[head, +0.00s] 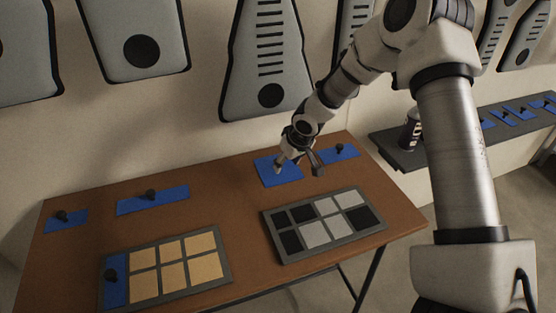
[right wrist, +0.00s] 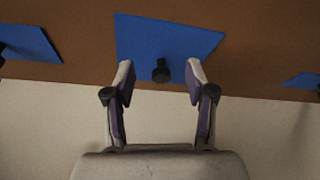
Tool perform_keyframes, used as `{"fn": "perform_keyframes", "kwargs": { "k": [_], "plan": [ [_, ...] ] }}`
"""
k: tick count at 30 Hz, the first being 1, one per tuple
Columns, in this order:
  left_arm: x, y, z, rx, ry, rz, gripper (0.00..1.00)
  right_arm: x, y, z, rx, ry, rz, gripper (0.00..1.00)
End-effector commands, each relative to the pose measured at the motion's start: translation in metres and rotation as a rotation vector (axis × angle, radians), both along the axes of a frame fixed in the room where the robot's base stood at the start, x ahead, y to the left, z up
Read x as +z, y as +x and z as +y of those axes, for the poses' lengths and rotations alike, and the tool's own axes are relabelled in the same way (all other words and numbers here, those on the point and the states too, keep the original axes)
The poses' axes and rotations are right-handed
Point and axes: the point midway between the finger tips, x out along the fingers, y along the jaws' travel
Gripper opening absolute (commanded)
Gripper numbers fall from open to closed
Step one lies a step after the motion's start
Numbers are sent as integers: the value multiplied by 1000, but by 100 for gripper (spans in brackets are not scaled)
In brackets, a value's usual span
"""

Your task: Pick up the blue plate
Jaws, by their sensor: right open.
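Several blue plates with black knobs lie on the brown table. One blue plate (head: 268,178) lies at the table's back, under my right gripper (head: 298,166). In the right wrist view this blue plate (right wrist: 165,38) has its black knob (right wrist: 161,70) between the two fingertips of my right gripper (right wrist: 160,72). The fingers are apart and hold nothing. In the head view the gripper hides part of the plate and its knob. I cannot tell whether the fingers touch the plate. My left gripper is not in view.
Other blue plates lie at the back left (head: 152,200), far left (head: 66,221) and just right of the gripper (head: 340,153). A grey tray (head: 328,254) with black and grey squares and a tray of tan squares (head: 225,279) are in front. A dark shelf (head: 400,157) holds a can (head: 411,130).

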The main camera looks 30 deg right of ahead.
Motion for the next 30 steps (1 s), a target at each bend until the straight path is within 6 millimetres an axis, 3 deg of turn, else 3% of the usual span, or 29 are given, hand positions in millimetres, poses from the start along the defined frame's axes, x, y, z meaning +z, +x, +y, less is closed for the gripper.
{"fn": "perform_keyframes", "kwargs": {
  "k": [3, 9, 13, 21, 26, 30],
  "plan": [
    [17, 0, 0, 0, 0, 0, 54, 5, 12, 1, 1, -4, -1, 55],
    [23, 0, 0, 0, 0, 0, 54, 1, 35, 1, -1, -2, -2, 55],
    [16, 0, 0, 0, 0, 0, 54, -25, 43, 1, 1, -3, 0, 55],
    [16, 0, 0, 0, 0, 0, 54, -29, 45, 1, 0, -2, -3, 55],
    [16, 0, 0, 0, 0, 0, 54, -29, 45, 1, 0, -2, -2, 6],
    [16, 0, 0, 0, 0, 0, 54, -29, 45, 1, 0, -2, -2, 5]
  ]
}}
